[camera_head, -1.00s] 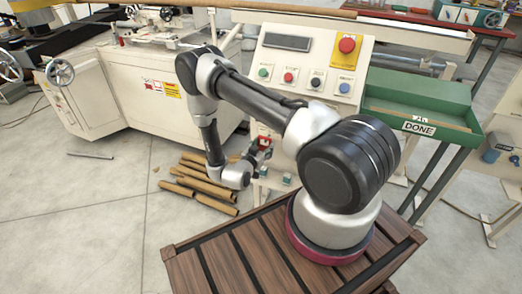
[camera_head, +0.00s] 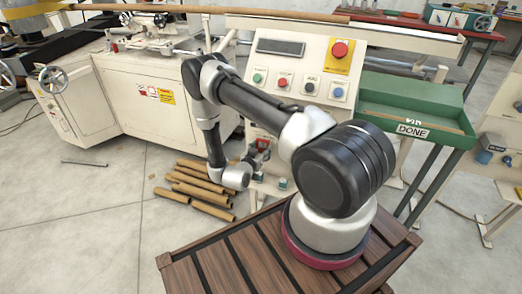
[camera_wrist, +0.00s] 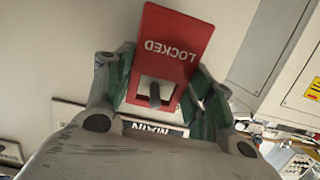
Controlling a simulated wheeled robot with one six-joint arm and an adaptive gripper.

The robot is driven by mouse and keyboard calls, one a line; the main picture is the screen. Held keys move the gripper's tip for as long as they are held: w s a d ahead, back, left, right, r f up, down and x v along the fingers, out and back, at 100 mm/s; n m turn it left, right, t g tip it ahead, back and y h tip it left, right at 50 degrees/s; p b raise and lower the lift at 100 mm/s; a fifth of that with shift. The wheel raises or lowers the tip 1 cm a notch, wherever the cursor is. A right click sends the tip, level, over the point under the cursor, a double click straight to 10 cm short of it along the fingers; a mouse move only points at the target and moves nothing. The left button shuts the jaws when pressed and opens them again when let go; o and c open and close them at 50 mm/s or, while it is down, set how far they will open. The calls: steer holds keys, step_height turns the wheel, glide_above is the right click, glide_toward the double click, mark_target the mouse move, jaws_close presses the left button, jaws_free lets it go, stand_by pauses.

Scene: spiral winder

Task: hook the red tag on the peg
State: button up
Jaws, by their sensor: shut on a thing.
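The red tag (camera_wrist: 172,45) reads LOCKED, upside down in the wrist view, and has a square opening at its lower end. My gripper (camera_wrist: 160,95) is shut on the tag, with a green-padded finger on each side. A dark peg (camera_wrist: 155,95) shows within the opening against a light surface. I cannot tell whether it passes through the opening or stands behind it. In the head view the tag (camera_head: 263,143) is a small red patch at my gripper (camera_head: 256,154), low in front of the cream control console.
The console panel (camera_head: 300,70) with its buttons rises above my gripper. A dark label plate (camera_wrist: 150,129) is partly hidden behind my gripper. Several brown tubes (camera_head: 197,188) lie on the floor to the left. A green DONE tray (camera_head: 415,105) stands at the right.

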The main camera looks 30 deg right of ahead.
steer(key=o, duration=1.1)
steer(key=shift+a, duration=0.1)
